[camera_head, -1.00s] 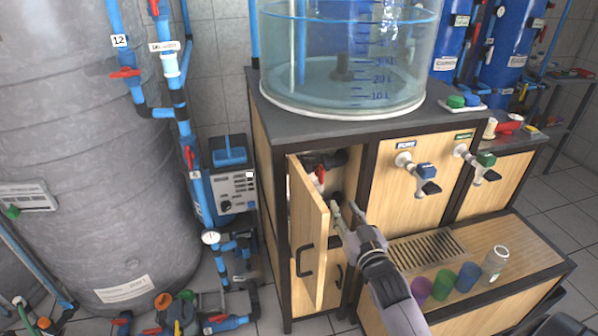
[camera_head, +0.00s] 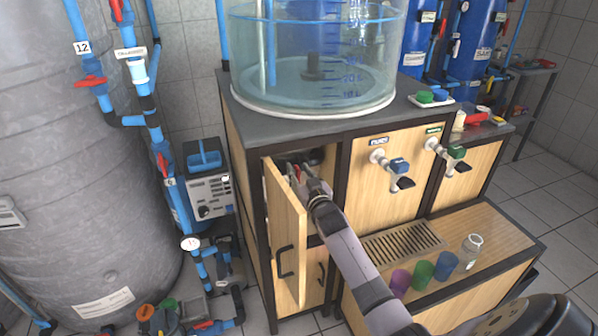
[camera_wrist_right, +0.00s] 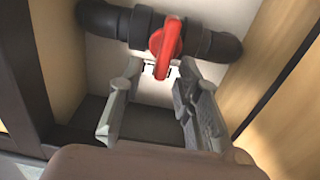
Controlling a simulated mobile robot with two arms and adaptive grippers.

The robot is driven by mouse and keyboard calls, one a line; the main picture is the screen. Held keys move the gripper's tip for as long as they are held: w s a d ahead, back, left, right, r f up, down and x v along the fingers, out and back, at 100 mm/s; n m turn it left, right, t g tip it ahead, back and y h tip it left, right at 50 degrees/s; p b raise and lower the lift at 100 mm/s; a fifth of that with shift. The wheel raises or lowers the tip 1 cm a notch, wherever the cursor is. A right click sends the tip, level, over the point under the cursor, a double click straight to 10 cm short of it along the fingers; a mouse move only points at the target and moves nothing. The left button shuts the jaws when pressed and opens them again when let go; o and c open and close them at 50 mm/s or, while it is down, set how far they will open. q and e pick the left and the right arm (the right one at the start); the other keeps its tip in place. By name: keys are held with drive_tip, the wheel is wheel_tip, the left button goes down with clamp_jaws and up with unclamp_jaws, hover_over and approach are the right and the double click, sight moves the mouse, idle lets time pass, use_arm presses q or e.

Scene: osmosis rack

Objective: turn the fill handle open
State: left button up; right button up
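The fill handle (camera_wrist_right: 165,48) is a red lever on a dark grey pipe valve (camera_wrist_right: 200,40) inside the open cabinet. In the right wrist view it hangs down from the valve, between and just beyond my fingertips. In the head view a bit of its red (camera_head: 292,171) shows beside my gripper. My right gripper (camera_wrist_right: 155,75) is open, with one finger on each side of the handle's lower end. In the head view my right gripper (camera_head: 303,172) reaches into the cabinet opening and hides most of the valve. My left gripper is not in view.
The cabinet door (camera_head: 287,235) stands open left of my right arm. Dark frame posts and a wooden wall bound the opening. A clear tank (camera_head: 310,60) stands on top.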

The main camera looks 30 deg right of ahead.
drive_tip(key=shift+w, duration=0.25)
drive_tip(key=shift+c, duration=0.3)
clamp_jaws()
